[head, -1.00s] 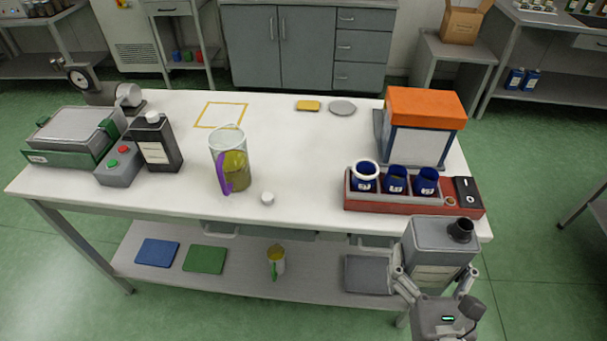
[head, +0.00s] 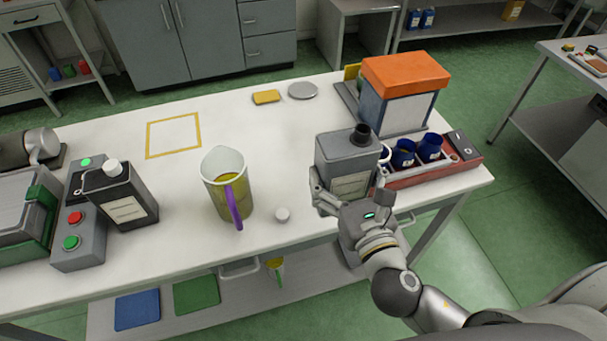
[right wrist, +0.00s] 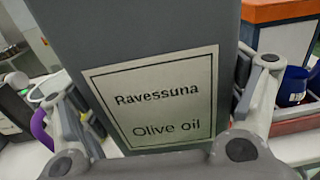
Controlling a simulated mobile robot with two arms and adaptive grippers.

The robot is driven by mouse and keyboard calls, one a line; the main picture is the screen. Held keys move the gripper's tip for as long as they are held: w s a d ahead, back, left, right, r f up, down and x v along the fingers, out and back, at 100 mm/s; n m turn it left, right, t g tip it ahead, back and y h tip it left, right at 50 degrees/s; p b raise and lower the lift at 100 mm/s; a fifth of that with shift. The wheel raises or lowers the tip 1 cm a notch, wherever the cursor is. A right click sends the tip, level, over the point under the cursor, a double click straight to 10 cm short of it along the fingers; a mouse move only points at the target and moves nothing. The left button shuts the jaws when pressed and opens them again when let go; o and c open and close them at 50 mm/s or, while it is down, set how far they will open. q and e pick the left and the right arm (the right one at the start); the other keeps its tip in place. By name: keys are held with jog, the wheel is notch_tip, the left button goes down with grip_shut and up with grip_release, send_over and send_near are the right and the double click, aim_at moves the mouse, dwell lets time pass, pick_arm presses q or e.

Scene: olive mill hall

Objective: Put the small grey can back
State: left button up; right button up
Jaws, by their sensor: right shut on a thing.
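The small grey can (head: 345,158) is a grey box-shaped can with a black neck on top. Its pale label reads "Ravessuna Olive oil" in the right wrist view (right wrist: 160,95). My right gripper (head: 350,196) is shut on it, one finger on each side, and holds it upright near the table's front edge, left of the red tray. Whether its base touches anything is hidden behind the gripper. A yellow square outline (head: 148,140) on the white table (head: 270,150) is empty. My left gripper is not in view.
A dark capped can (head: 122,200) is further left. A red tray (head: 440,173) with blue cups and an orange-topped box (head: 405,75) are right. The table's middle is clear.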

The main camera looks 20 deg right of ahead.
jog(key=shift+w+a+r, duration=0.2)
jog(key=shift+w, duration=0.2)
jog(key=shift+w+a+r, duration=0.15)
jog(key=shift+w+r, duration=0.05)
jog(key=shift+w, duration=0.15)
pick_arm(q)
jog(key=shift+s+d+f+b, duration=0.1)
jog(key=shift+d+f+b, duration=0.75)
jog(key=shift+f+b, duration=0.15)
pick_arm(e)
jog(key=shift+y, duration=0.3)
jog(key=shift+w+a+f, duration=0.1)
jog(key=shift+w+f, duration=1.95)
jog(key=shift+w, duration=0.4)
jog(key=shift+w+d+f, duration=0.1)
jog(key=shift+w+f, duration=1.95)
jog(key=shift+w, duration=0.45)
jog(key=shift+w+a+f, duration=0.1)
jog(key=shift+w+f, duration=1.95)
jog(key=shift+w, duration=0.4)
